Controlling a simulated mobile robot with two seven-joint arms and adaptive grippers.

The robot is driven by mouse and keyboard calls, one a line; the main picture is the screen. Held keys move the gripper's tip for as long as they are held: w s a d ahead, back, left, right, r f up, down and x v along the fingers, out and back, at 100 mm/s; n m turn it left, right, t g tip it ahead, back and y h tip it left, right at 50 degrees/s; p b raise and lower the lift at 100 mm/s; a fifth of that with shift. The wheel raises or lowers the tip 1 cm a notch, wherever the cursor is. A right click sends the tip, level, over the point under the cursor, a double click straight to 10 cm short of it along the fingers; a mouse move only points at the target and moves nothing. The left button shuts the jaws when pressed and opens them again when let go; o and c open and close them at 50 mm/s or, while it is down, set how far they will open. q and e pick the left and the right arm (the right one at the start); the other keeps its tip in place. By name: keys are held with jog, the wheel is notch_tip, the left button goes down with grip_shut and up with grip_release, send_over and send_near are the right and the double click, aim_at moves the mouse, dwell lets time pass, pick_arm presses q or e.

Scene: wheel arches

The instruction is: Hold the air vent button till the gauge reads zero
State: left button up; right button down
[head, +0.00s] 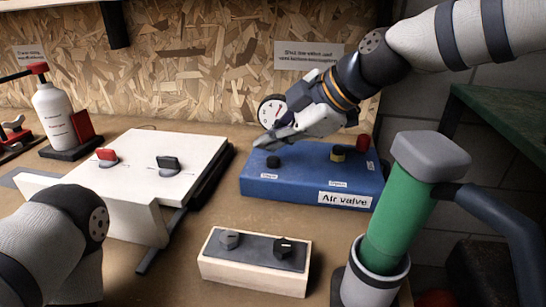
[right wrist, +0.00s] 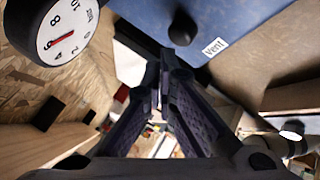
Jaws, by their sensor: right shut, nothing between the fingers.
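The blue air valve box (head: 300,188) stands on the bench at the centre right. Its black vent button (head: 273,162) is at the left end of its top; it also shows as a dark knob (right wrist: 183,28) beside the Vent label in the right wrist view. The round white gauge (head: 272,112) is behind the box; in the right wrist view its dial (right wrist: 68,32) has a red needle pointing near the 6. My right gripper (head: 264,143) is shut and empty, its fingertips above the button and seemingly apart from it. My left gripper is out of view.
A white panel with two switches (head: 150,180) stands to the left. A small switch box (head: 255,262) and a green cylinder (head: 400,215) are in front. A bottle (head: 54,115) is at far left.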

aim_at(272, 161)
jog(key=shift+f, duration=0.1)
jog(key=shift+f, duration=0.35)
jog(key=shift+f, duration=0.55)
dwell(2.2)
jog(key=shift+r, duration=0.1)
dwell(0.4)
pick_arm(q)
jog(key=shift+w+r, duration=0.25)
pick_arm(e)
jog(key=shift+r, duration=0.85)
jog(key=shift+r+p, duration=0.65)
jog(key=shift+r, duration=1.95)
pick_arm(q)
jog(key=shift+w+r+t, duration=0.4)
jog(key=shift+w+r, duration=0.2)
pick_arm(e)
jog(key=shift+f, duration=0.1)
